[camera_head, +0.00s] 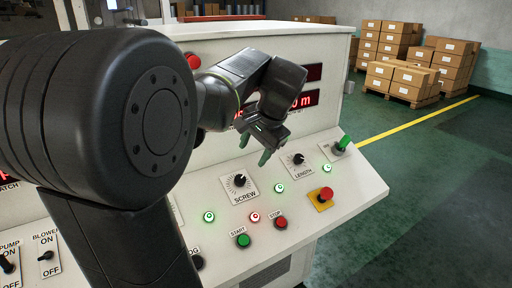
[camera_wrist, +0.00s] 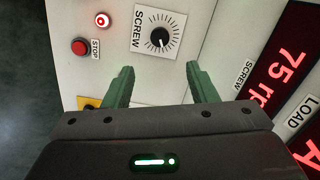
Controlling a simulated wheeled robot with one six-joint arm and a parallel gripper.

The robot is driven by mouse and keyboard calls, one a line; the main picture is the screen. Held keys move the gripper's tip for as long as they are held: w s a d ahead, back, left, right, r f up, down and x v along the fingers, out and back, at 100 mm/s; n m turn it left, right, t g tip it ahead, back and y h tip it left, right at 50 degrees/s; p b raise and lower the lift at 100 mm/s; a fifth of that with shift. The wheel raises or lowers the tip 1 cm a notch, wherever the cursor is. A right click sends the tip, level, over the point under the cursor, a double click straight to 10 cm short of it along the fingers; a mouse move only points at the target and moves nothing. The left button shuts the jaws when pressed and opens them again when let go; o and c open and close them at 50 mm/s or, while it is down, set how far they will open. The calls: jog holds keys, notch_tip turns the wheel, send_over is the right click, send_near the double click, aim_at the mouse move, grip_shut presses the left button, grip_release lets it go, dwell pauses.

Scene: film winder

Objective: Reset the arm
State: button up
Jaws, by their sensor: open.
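My gripper (camera_head: 254,150) is open and empty above the sloped control panel (camera_head: 345,196) of a white machine, apart from the panel. In the wrist view its two green fingers (camera_wrist: 158,82) stand well apart, with the SCREW knob (camera_wrist: 160,38) seen beyond and between them. In the head view the SCREW knob (camera_head: 239,181) lies below the fingers and the LENGTH knob (camera_head: 298,159) is to their right. My arm's large dark links fill the left of the head view and hide part of the machine.
The panel carries a green START button (camera_head: 243,241), a red STOP button (camera_head: 280,223), a red emergency button (camera_head: 326,194) on yellow and a green-tipped switch (camera_head: 342,145). Red displays (camera_head: 302,101) stand behind the gripper. Stacked cartons (camera_head: 402,78) are far right; the floor (camera_head: 440,180) is clear.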

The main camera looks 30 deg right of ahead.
aim_at(241, 178)
jog(key=shift+s+d+r, duration=0.1)
jog(key=shift+s+r, duration=0.2)
jog(key=shift+r, duration=0.35)
jog(key=shift+f, duration=0.15)
jog(key=p+x, duration=0.1)
jog(key=x, duration=1.2)
jog(key=shift+w+f, duration=0.2)
jog(key=shift+f, duration=0.15)
jog(key=shift+r, duration=0.2)
